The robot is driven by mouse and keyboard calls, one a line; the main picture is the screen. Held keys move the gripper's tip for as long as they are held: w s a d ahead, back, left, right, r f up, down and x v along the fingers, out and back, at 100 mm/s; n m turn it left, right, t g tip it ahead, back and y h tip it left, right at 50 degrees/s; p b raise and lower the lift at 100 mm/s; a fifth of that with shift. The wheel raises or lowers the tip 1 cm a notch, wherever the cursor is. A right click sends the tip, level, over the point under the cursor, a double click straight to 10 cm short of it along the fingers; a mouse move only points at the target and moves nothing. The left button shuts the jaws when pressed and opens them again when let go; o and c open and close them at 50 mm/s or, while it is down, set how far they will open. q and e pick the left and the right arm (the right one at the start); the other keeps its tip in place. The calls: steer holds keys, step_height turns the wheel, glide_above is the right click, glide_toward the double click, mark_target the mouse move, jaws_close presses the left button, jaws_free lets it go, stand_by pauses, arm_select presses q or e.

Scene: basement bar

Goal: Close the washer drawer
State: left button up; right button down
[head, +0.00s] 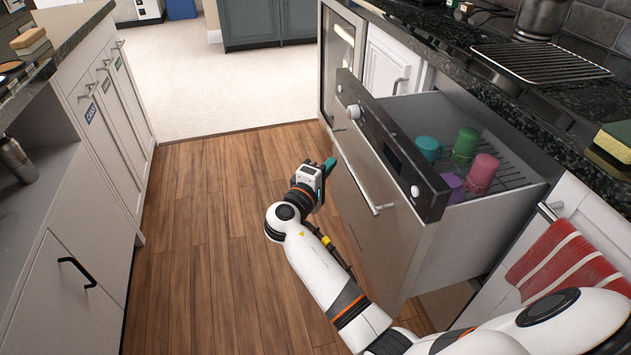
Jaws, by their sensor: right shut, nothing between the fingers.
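The washer drawer (373,225) is pulled well out from the counter on the right. It has a steel front, a bar handle and a dark control strip with white knobs along its top. Several coloured cups, including a pink one (481,174), stand on the rack inside. My right gripper (329,166) is shut and empty. It is in front of the drawer's front, near the far end of the handle; I cannot tell whether it touches. My left gripper is not in view.
A red-striped towel (546,258) hangs on the cabinet beside the drawer. Dark counters with a wire rack (540,62) run above. White cabinets (105,100) line the left side. The wooden floor (205,235) between is clear.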

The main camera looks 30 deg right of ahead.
mark_target(357, 166)
steer(key=shift+s+d, duration=0.3)
steer(key=shift+d, duration=0.55)
steer(key=shift+s+d, duration=0.25)
steer(key=shift+d, duration=0.6)
